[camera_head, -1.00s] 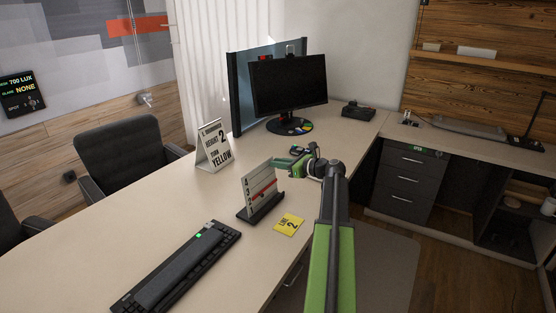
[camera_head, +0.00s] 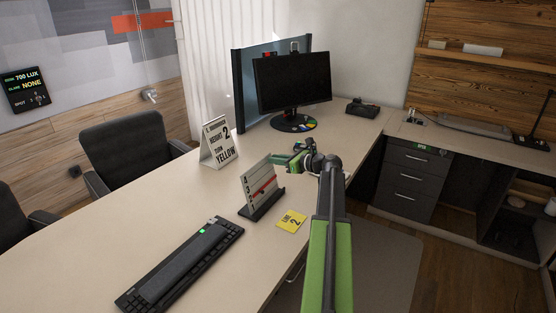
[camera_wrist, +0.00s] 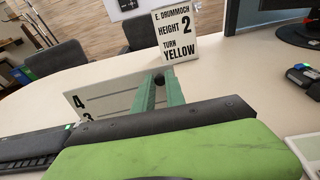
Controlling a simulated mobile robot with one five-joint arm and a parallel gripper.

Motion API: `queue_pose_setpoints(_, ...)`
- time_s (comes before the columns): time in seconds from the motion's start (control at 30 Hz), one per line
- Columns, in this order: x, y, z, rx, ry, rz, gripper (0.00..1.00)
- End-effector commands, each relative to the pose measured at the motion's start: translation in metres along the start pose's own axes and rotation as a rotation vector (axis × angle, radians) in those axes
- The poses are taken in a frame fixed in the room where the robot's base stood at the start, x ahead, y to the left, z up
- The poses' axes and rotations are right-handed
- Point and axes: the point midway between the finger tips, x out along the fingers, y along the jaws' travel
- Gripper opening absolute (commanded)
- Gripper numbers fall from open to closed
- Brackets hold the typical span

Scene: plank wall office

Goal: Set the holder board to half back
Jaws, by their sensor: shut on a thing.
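The holder board (camera_head: 260,182) is a pale panel with numbers down its left edge and a red line across it. It stands in a dark base (camera_head: 263,206) on the desk and leans back, away from the keyboard side. In the wrist view its upper part (camera_wrist: 105,97) shows the numbers 4 and 3; my gripper hides its lower part. My gripper (camera_head: 278,160) is at the board's upper right edge. In the wrist view the green fingers (camera_wrist: 159,85) are shut at this edge, with a small dark part between their tips.
A sign (camera_head: 218,145) reading HEIGHT 2, TURN YELLOW stands behind the board. A yellow card (camera_head: 291,221) with a 2 lies in front of the base. A keyboard (camera_head: 183,265) lies to the left, and a monitor (camera_head: 291,80) stands behind.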

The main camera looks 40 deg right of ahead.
Motion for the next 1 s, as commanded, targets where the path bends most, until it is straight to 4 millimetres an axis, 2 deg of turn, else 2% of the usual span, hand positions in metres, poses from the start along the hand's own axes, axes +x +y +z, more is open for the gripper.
queue_pose_setpoints(0.33, -0.001, -0.001, 0.0, 0.0, 0.0, -0.003, 0.0)
queue_pose_setpoints(0.37, -0.001, -0.001, 0.0, 0.0, 0.0, -0.003, 0.17)
queue_pose_setpoints(0.5, -0.001, -0.001, 0.0, 0.0, 0.0, -0.003, 0.35)
queue_pose_setpoints(0.53, -0.001, -0.001, 0.0, 0.0, 0.0, -0.003, 0.37)
queue_pose_setpoints(0.83, -0.004, -0.001, 0.0, 0.001, 0.0, -0.003, 0.37)
queue_pose_setpoints(0.93, -0.015, -0.001, 0.001, 0.001, 0.0, -0.005, 0.37)
queue_pose_setpoints(1.0, -0.031, -0.001, 0.002, 0.001, 0.0, -0.006, 0.37)
